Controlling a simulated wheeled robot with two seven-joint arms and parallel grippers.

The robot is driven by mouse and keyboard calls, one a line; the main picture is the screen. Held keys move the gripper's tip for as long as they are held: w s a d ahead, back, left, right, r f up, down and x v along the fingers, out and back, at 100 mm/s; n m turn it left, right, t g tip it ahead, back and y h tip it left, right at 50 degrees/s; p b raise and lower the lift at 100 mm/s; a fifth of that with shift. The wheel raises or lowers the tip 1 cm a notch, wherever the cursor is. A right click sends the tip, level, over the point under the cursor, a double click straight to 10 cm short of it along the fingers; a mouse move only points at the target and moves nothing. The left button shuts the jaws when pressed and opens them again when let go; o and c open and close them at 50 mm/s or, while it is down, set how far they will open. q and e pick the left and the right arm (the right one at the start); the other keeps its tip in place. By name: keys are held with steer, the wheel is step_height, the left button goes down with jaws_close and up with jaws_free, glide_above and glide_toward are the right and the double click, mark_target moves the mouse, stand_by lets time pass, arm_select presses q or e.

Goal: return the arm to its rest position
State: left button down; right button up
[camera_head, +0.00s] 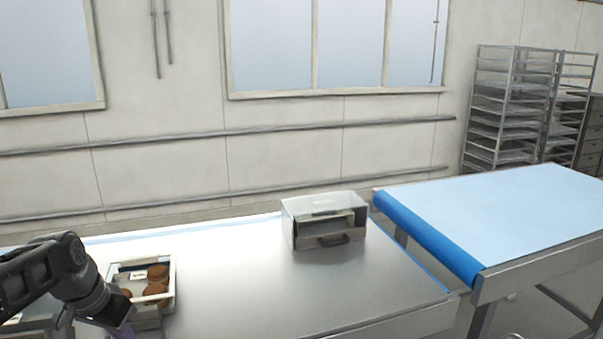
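My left arm comes in from the lower left. Its gripper (122,327) hangs low over the metal table (250,295), at the near left edge of a white tray (171,298). Only part of the gripper shows at the bottom of the picture, and I cannot tell whether its fingers are open or shut. Several round brown pieces (157,273) lie in the tray, with a small pale label at its back left. My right arm and gripper are not in view.
A metal box (294,232) with a clear top and a dark front handle stands at the table's back right. A blue-covered conveyor (510,210) lies to the right, past a narrow gap. Rack shelving (510,110) stands behind it. The table's middle is clear.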

arm_select(q)
steer(key=s+d+f+n+h, duration=0.1)
steer(key=d+f, duration=0.5)
steer(key=f, duration=0.3)
steer(key=s+d+f+g+h+b, duration=0.1)
steer(key=s+d+f, duration=0.1)
steer(key=d+f, duration=0.6)
steer(key=s+d+f+n+h, duration=0.1)
steer(key=d+f, duration=0.3)
steer(key=f, duration=0.7)
steer(key=s+d+f+n+g, duration=0.1)
steer(key=s+d+f, duration=0.3)
steer(key=s+f, duration=0.3)
steer(key=s+d+f+n, duration=0.1)
steer(key=s+d+f, duration=0.4)
steer(key=s, duration=0.7)
step_height(320, 180, down, 2)
steer(key=shift+s+d+f+g+b, duration=0.15)
steer(key=shift+s+d+g+b, duration=0.15)
steer(key=shift+g+b, duration=0.1)
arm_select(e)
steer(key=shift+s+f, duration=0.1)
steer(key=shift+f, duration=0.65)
arm_select(q)
steer(key=shift+w, duration=0.1)
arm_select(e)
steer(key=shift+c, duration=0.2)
